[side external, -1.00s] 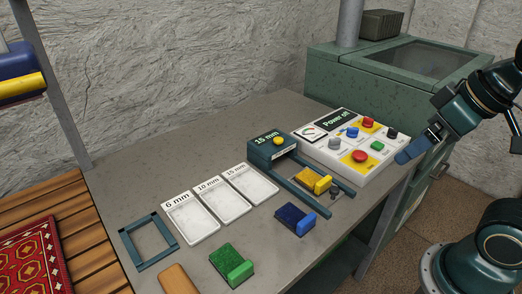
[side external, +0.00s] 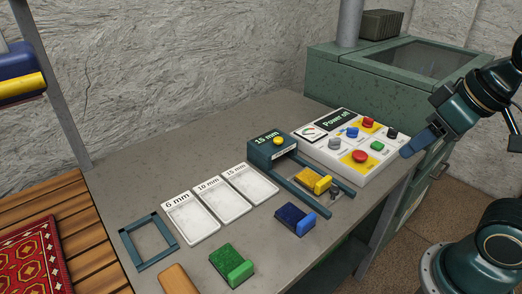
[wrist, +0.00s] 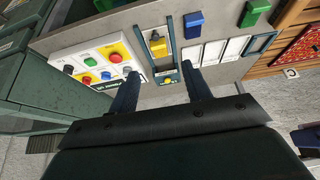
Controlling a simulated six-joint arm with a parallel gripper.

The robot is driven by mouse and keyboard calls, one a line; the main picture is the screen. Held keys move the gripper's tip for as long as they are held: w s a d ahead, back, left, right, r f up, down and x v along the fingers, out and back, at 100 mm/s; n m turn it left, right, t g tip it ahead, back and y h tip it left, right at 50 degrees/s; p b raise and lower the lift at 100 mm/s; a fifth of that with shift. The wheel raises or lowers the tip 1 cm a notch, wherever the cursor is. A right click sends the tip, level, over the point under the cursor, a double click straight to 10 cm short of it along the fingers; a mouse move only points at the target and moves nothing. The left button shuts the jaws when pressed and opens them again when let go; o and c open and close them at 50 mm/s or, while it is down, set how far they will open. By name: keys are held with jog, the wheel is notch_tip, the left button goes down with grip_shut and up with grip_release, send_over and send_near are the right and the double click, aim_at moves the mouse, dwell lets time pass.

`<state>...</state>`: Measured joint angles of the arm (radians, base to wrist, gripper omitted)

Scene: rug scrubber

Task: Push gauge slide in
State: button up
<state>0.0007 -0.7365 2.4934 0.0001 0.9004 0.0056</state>
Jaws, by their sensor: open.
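The gauge has a dark teal housing (side external: 273,150) marked "15 mm" with a yellow button on top, and two rails run from it toward the bench's front edge. A yellow block (side external: 317,181) sits between the rails, outside the housing, with a small dark knob (side external: 333,189) in front of it. In the wrist view, the yellow block (wrist: 158,44) and the housing (wrist: 168,78) appear in the gap between my fingers. My gripper (side external: 408,150) is open and empty, raised at the right of the control panel, apart from the gauge. It also shows in the wrist view (wrist: 160,76).
The control panel (side external: 347,143), reading "Power off", stands right of the gauge. A blue block (side external: 295,219) and a green block (side external: 231,264) lie along the front. The back of the bench is clear.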

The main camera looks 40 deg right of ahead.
jog(key=w, duration=0.1)
jog(key=m+g, duration=0.5)
jog(key=g, duration=0.1)
send_over(335, 188)
notch_tip(335, 188, down, 9)
jog(key=shift+r, duration=0.15)
jog(key=shift+n, duration=0.3)
notch_tip(335, 188, down, 14)
jog(key=shift+r, duration=0.1)
dwell(0.3)
grip_shut()
